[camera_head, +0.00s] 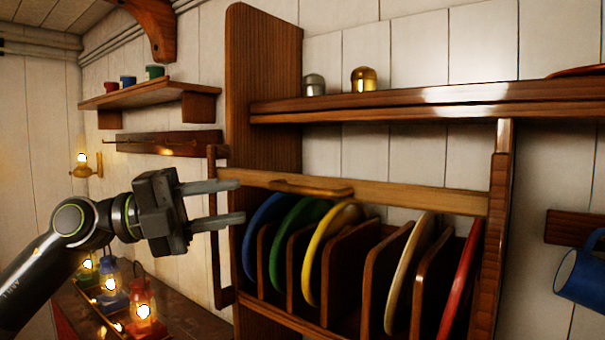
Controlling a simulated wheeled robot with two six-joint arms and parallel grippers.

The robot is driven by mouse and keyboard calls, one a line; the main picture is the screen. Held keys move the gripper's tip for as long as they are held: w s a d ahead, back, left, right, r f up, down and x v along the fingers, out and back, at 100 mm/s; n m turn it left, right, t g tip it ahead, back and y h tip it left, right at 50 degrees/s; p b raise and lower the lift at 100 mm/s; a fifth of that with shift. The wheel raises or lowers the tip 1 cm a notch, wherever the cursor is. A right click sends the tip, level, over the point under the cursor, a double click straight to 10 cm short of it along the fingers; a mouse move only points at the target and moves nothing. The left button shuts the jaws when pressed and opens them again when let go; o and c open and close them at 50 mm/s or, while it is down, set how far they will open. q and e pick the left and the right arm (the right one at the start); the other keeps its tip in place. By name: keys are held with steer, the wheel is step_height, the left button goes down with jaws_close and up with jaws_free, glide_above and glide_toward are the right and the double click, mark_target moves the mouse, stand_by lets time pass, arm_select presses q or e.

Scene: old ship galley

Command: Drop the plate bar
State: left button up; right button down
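The plate bar (415,195) is a light wooden rail across the front of the plate rack (265,110), above the upright plates. A brown raised grip (313,189) sits on its left half. Behind and below it stand a blue plate (262,225), a green plate (290,235), a yellow plate (320,250), a cream plate (405,270) and a red plate (460,280), parted by wooden dividers. My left gripper (241,201) is open, its two fingers pointing right at the rack's left end, near the bar's left end. Whether it touches the rack is unclear. My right gripper is not in view.
A shelf (400,100) above the bar holds a silver and a brass dome. A blue mug (582,275) hangs at the right. Lit lanterns (143,310) stand on a counter below my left arm. A small shelf (150,97) with cups is at the upper left.

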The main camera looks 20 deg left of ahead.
mark_target(297, 192)
arm_select(q)
steer(key=p+x, duration=0.4)
steer(key=x, duration=0.5)
steer(key=shift+p, duration=0.4)
steer(key=shift+p+x, duration=0.35)
steer(key=shift+x, duration=0.8)
steer(key=shift+f, duration=0.1)
jaws_close()
